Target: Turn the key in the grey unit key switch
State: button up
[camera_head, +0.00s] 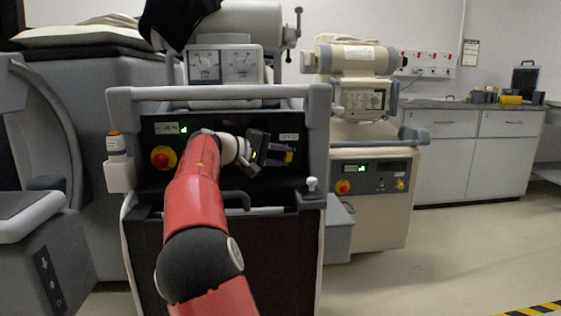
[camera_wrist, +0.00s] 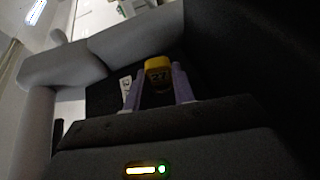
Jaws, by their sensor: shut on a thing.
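The grey unit (camera_head: 220,92) stands straight ahead in the head view, with a black control panel under its grey top bar. My gripper (camera_head: 288,156) is at the right part of that panel, its purple fingers turned sideways. The key switch itself is hidden behind the key and fingers, so I cannot tell how far the key is turned.
A red emergency button (camera_head: 160,158) on a yellow disc and a green-lit display (camera_head: 168,128) are on the panel's left. A black handle (camera_head: 232,198) lies below. A cream unit (camera_head: 375,205) stands behind on the right. Open floor (camera_head: 450,250) lies at the right.

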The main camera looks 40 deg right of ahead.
jog(key=shift+f, duration=0.1)
jog(key=shift+f+h+b, duration=0.3)
jog(key=shift+h+b, duration=0.2)
jog(key=shift+b, duration=0.5)
jog(key=shift+n+h+b, duration=0.4)
jog(key=shift+h+b, duration=0.1)
jog(key=shift+b, duration=0.4)
jog(key=shift+g, duration=0.3)
jog(key=shift+r, duration=0.1)
jog(key=o, duration=1.1)
jog(key=shift+a, duration=0.1)
